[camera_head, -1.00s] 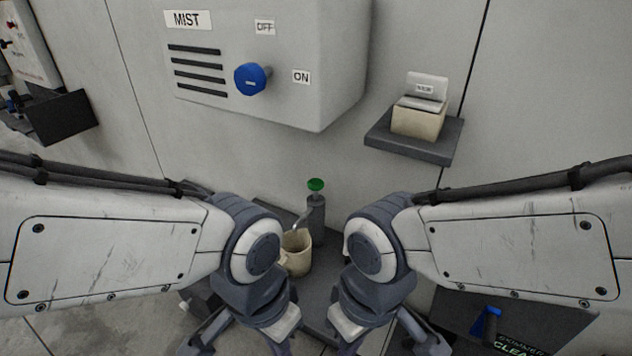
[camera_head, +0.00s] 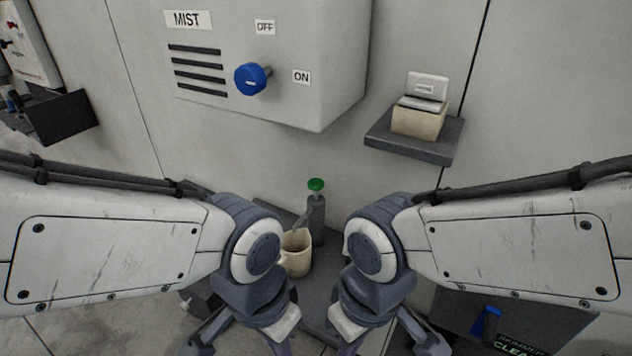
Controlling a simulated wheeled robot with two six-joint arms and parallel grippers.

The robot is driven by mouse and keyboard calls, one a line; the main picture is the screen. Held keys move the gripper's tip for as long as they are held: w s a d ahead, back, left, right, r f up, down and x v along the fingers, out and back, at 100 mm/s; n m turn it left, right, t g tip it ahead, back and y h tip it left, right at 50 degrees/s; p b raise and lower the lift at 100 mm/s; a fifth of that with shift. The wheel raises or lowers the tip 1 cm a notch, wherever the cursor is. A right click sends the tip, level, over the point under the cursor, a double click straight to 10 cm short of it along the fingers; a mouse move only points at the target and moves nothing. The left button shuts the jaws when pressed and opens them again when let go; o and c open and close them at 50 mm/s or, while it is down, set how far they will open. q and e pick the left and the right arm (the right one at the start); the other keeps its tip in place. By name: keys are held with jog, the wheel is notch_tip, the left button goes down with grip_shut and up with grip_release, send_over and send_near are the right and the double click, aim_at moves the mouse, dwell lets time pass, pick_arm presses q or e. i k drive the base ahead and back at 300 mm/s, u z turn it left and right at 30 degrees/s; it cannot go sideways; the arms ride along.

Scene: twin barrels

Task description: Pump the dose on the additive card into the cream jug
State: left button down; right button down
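A cream jug (camera_head: 296,256) stands on a dark low shelf (camera_head: 318,290) between my two arms, partly hidden by my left wrist. Just behind it stands a dark grey pump bottle (camera_head: 317,222) with a green top (camera_head: 316,184); its spout points toward the jug. A small white card (camera_head: 427,87) stands in a cream box (camera_head: 418,118) on a wall shelf at the right; its print is too small to read. My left gripper and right gripper hang at the bottom edge, in front of the jug. Their fingertips are cut off or hidden.
A grey MIST cabinet (camera_head: 300,60) with a blue knob (camera_head: 251,78) and OFF and ON labels hangs on the wall above the pump. The dark wall shelf (camera_head: 410,143) juts out at right. A dark bin with a blue item (camera_head: 486,322) and a CLEAN label is at lower right.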

aim_at(315, 184)
jog(key=k, duration=1.25)
jog(key=u, duration=0.8)
jog(key=i, duration=1.4)
jog(key=z, duration=0.65)
